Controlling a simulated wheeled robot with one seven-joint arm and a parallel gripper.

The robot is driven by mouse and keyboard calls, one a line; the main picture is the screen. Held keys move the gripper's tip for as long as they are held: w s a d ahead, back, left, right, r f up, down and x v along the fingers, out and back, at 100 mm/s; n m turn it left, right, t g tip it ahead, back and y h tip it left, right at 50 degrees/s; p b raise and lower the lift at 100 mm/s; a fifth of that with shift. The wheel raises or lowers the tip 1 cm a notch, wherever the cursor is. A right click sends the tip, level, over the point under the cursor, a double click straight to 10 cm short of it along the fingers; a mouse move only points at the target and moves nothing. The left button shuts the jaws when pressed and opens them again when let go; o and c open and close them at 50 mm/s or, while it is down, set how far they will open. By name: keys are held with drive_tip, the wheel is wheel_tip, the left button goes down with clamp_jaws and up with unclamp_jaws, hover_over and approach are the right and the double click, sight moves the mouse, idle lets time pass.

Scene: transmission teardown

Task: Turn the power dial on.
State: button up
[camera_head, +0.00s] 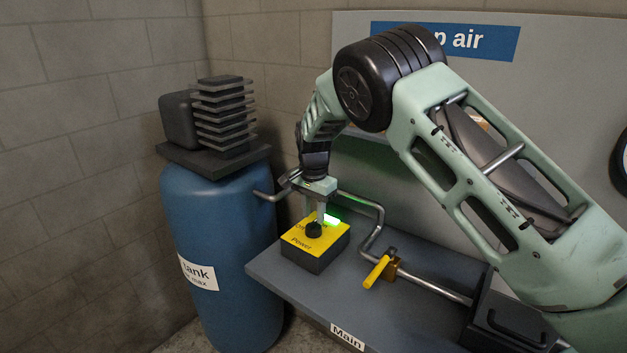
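The power box (315,249) has a yellow top marked "Power" and stands on the grey bench. The black power dial (314,230) sits on its top. The fingers partly hide the dial and some of the lettering. I cannot tell whether they are closed on the dial or only around it.
A blue tank (222,240) with a finned compressor head (222,115) stands left of the bench. A metal pipe (375,225) runs behind the box to a valve with a yellow lever (376,271). The grey bench (310,291) is clear in front of the box.

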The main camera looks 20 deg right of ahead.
sight(313, 222)
wheel_tip(313, 222, up, 16)
drive_tip(key=b, duration=0.2)
drive_tip(key=shift+f, duration=0.25)
